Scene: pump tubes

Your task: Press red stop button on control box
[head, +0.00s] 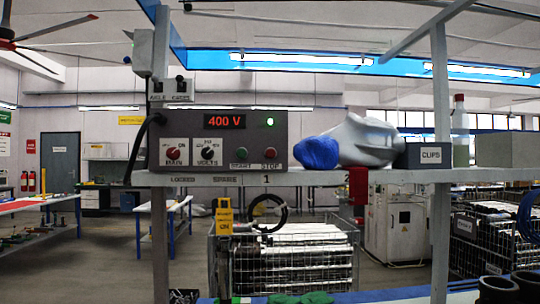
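The control box (231,126) is grey-brown and stands on a shelf left of the middle in the head view. Its display reads 400 V in red and a green light glows at its upper right. The red stop button (269,153) sits at the box's lower right, just above the STOP label. A green start button (241,153) is just left of it. Two knobs, MAIN (173,153) and VOLTS (209,153), are farther left. Neither of my grippers is in the picture, and nothing covers the stop button.
The shelf (300,178) also holds a blue cloth (317,153), a grey-white rounded object (368,140), a CLIPS box (425,155) and a bottle (460,135). Shelf posts (439,240) rise at both sides.

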